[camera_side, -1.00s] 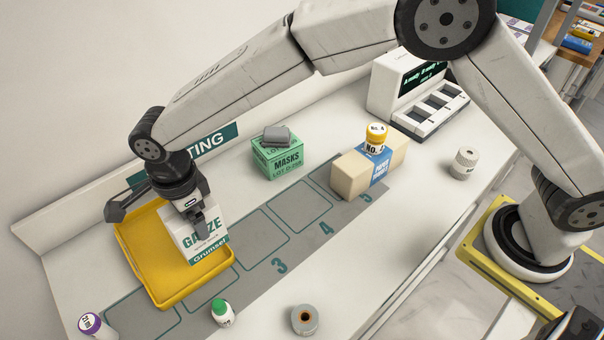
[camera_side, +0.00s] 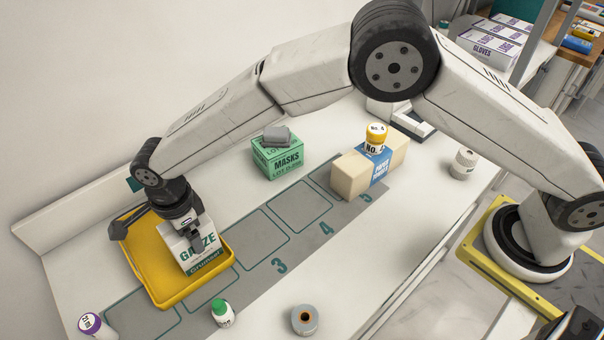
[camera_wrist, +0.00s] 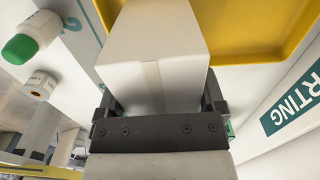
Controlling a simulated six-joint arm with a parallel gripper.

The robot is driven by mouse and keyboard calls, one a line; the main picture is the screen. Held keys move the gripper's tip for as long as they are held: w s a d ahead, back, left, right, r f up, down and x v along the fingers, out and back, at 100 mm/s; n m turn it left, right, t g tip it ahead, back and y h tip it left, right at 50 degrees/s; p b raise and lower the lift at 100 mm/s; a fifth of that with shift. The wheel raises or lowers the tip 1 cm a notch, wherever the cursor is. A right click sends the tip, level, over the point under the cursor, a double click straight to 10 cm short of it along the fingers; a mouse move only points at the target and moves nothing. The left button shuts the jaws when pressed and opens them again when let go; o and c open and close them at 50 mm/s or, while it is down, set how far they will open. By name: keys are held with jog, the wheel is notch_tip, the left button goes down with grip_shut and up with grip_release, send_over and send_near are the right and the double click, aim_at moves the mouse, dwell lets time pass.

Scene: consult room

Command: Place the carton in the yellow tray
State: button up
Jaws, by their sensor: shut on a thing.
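The carton is a white box labelled GAUZE with a green band (camera_side: 203,254). It also shows in the wrist view (camera_wrist: 155,45), between the fingers. My gripper (camera_side: 192,232) is shut on the carton from above. The yellow tray (camera_side: 157,283) lies on the left part of the counter. The carton is upright inside the tray's outline, towards its right side. The tray also fills the top of the wrist view (camera_wrist: 245,35). I cannot tell whether the carton's underside touches the tray floor.
A green-capped bottle (camera_side: 222,313), a purple-capped bottle (camera_side: 95,325) and a grey roll (camera_side: 304,320) stand in front of the tray. A green MASKS box (camera_side: 277,159) with a grey item on top stands behind. A beige packet (camera_side: 350,174) carries a yellow jar (camera_side: 375,139). Mat cells between are clear.

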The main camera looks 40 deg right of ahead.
jog(key=shift+f, duration=0.25)
jog(key=o, duration=1.1)
notch_tip(320, 180, up, 12)
jog(key=shift+r, duration=0.15)
dwell(0.6)
